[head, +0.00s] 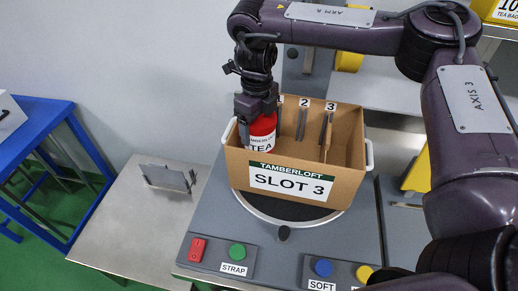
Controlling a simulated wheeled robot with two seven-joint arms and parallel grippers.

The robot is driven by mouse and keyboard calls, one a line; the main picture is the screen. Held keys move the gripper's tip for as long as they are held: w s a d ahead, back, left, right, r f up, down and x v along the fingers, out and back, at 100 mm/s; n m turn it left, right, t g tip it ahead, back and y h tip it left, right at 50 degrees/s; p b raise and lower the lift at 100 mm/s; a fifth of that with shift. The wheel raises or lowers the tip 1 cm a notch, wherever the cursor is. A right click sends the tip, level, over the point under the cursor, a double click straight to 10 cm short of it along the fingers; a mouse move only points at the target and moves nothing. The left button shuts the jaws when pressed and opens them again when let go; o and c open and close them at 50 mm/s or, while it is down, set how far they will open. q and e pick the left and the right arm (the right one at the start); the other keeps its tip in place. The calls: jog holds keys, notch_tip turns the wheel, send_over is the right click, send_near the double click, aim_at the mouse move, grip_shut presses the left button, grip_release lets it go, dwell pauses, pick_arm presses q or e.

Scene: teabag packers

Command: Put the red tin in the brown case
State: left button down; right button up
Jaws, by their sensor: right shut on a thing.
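The red tin (262,129) with a white TEA label is in my right gripper (259,112), which is shut on its top from above. The tin is upright at the left end of the brown case (347,150), its lower part hidden behind the case's front wall. I cannot tell whether it touches the case floor. The case is open at the top, with upright dividers and number tags 2 and 3 along its back. A SLOT 3 label is on its front. My left gripper is not in view.
The case stands on a round turntable (284,219) on a grey bench. Red, green, blue and yellow buttons (237,252) line the bench front. A steel table (130,225) is at left, with a blue stand (45,130) beyond. The case's middle and right look empty.

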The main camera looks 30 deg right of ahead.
jog(key=f, duration=0.4)
jog(key=shift+w+f, duration=0.2)
jog(key=shift+f, duration=0.35)
notch_tip(320, 180, down, 3)
jog(key=shift+s+f+b, duration=0.1)
jog(key=shift+f+b, duration=0.05)
jog(key=shift+b, duration=0.3)
jog(key=shift+f, duration=0.15)
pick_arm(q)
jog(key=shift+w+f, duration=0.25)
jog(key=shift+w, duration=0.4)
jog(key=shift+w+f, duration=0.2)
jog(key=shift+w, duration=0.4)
